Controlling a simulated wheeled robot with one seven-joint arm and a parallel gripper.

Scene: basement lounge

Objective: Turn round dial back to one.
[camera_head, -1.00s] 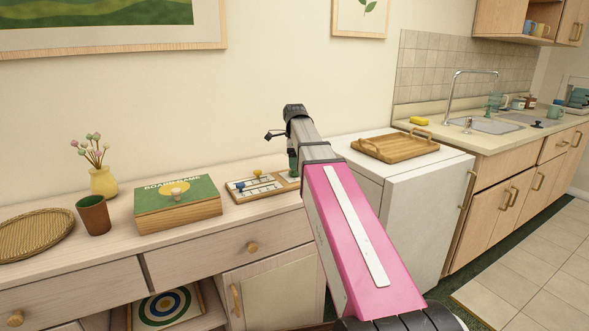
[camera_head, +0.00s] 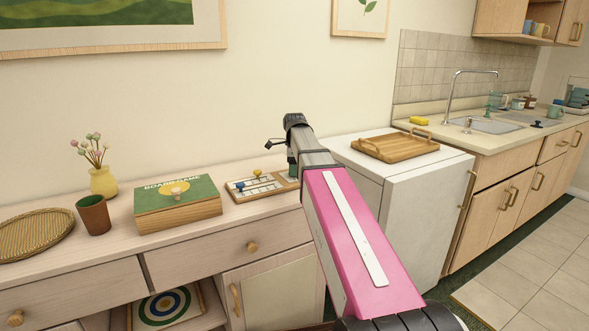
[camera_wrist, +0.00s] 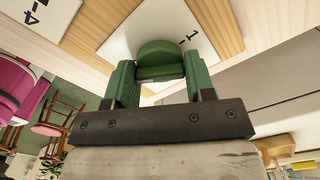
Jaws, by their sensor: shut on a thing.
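The round dial (camera_wrist: 160,54) is a green knob on a white plate (camera_wrist: 118,38) in the wrist view. A "1" with a tick is printed just right of the knob, and a "4" with a tick is at the upper left. My gripper (camera_wrist: 161,78) has its two green fingers on either side of the knob, shut on it. Any pointer mark on the knob is hidden from me. In the head view, my gripper (camera_head: 292,167) reaches down at the right end of the wooden control board (camera_head: 236,196), and my arm hides the dial.
The board also carries a blue knob (camera_head: 241,185) and a yellow knob (camera_head: 257,172). Left of it on the cabinet top stand a board game box (camera_head: 178,215), a brown cup (camera_head: 94,215), a yellow vase (camera_head: 103,181) and a woven tray (camera_head: 35,234). A wooden tray (camera_head: 395,147) lies to the right.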

